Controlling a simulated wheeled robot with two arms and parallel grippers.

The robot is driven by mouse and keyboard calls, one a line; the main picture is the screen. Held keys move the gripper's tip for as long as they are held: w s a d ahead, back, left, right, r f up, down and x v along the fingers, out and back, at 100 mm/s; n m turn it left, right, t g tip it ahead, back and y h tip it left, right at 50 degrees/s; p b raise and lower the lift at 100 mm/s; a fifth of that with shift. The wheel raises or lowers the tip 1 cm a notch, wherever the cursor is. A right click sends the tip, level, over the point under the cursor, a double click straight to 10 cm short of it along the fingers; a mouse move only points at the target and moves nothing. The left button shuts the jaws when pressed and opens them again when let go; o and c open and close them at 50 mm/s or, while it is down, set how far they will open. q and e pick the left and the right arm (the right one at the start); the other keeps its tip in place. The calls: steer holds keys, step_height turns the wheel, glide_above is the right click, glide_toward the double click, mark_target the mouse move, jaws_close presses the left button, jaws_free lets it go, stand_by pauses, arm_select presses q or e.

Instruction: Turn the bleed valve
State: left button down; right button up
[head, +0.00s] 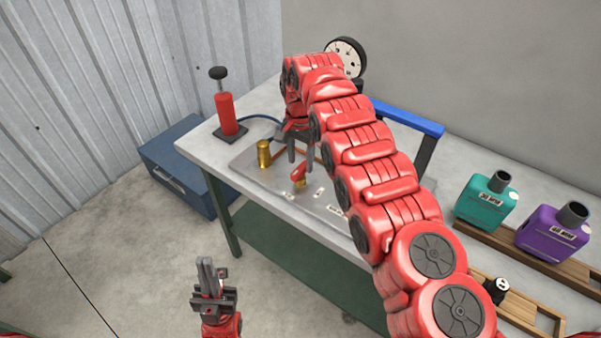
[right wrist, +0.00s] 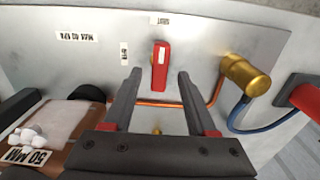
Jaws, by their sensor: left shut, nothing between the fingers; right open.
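The bleed valve has a red lever handle (head: 299,172) on the grey metal plate (head: 262,178) on the bench. In the right wrist view the handle (right wrist: 160,66) stands lengthwise, with one small label beyond its far end and another to its left. My right gripper (head: 301,155) is open and points down near the handle. In the right wrist view its fingers (right wrist: 160,75) lie either side of the handle's line; I see no clear contact. My left gripper (head: 207,264) is shut and empty, low in front of the bench.
A brass cylinder (head: 264,153) stands beside the valve, with a blue hose (right wrist: 236,117) to the red hand pump (head: 226,112). A gauge (head: 347,56) and blue-topped frame (head: 405,117) stand behind my right arm.

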mark_target(300, 171)
steer(key=shift+f, duration=1.2)
jaws_close()
